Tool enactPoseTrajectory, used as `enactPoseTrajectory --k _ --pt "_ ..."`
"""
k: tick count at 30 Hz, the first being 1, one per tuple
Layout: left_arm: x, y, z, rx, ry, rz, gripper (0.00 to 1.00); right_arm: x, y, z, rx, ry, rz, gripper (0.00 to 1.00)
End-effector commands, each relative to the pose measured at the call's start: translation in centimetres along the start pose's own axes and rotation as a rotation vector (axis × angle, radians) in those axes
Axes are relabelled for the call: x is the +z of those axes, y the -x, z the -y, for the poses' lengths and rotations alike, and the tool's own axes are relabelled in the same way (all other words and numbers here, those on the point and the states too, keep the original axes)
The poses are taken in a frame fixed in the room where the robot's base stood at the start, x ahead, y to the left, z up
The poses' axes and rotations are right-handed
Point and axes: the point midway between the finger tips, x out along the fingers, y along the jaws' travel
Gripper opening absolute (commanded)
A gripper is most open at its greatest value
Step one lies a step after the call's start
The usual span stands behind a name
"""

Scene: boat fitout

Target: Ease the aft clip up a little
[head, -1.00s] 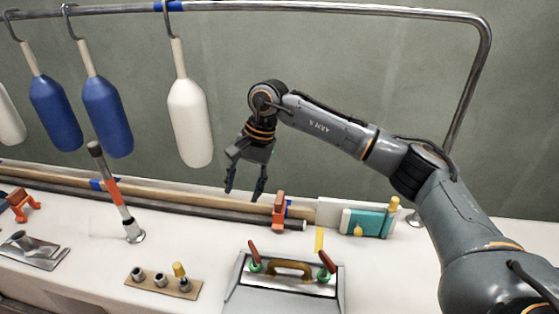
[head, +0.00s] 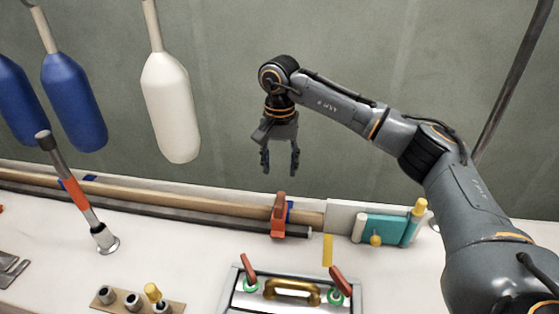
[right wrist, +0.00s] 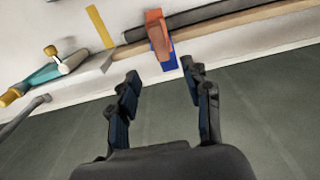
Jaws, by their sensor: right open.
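An orange clip (head: 278,214) sits on the wooden rail and dark rod near their right end, with blue behind it. It also shows in the right wrist view (right wrist: 157,34), beyond the fingertips and roughly between them. I cannot tell from its look whether it is the aft one. A bit of orange (head: 2,209) shows at the far left edge. My right gripper (head: 280,165) is open and empty, pointing down above the orange clip and apart from it. Its two fingers show in the right wrist view (right wrist: 161,72). My left gripper is not in view.
A toolbox (head: 238,297) with red-handled latches stands in front of the clip. A teal item (head: 384,229) lies to the right, and an orange-banded upright rod (head: 80,198) leans at left. A white fender (head: 171,108) hangs left of the arm.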

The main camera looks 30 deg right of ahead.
Motion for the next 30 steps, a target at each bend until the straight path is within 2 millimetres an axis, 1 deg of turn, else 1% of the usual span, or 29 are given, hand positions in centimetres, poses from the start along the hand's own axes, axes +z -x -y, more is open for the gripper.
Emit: enactPoseTrajectory --k 12,18,24,30 --pt "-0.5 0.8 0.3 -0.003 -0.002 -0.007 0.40 0.1 -8.0 0.0 0.002 0.001 0.003 0.49" --pt "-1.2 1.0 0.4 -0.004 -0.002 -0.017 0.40 0.1 -10.9 0.0 0.001 0.001 0.003 0.49" --pt "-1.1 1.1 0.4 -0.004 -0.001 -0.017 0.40 0.1 -12.2 0.0 0.000 0.001 0.002 0.49" --pt "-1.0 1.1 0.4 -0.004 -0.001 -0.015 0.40 0.1 -12.3 0.0 -0.001 0.001 0.001 0.49"
